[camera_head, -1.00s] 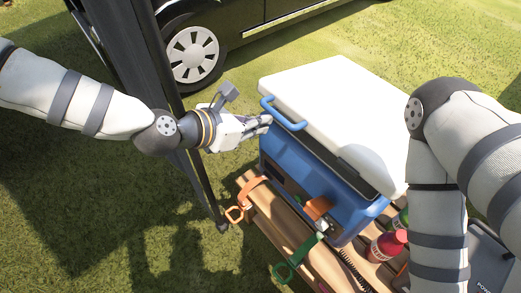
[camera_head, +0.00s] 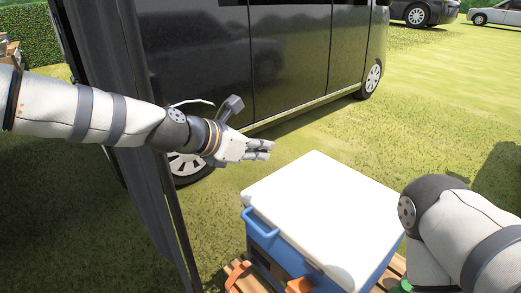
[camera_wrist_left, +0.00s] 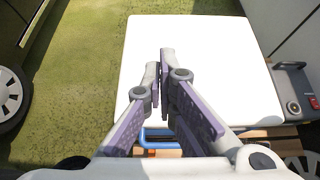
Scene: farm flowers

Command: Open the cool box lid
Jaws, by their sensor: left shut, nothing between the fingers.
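The cool box has a blue body (camera_head: 258,238) and a white lid (camera_head: 330,215) that lies across its top. A blue handle (camera_head: 262,222) sits at its left end. My left gripper (camera_head: 268,150) is shut and empty, held up beyond the left part of the lid and apart from it in the head view. In the left wrist view, the shut fingers (camera_wrist_left: 160,68) point over the white lid (camera_wrist_left: 225,75), with part of the blue handle (camera_wrist_left: 158,143) behind them. My right arm comes in at the lower right; its gripper is out of view.
The box stands on a wooden slatted table (camera_head: 388,275) with orange items beside it. A dark van (camera_head: 245,70) is parked behind, and a dark post (camera_head: 135,150) stands at left. Grass (camera_head: 440,120) is open at the back right.

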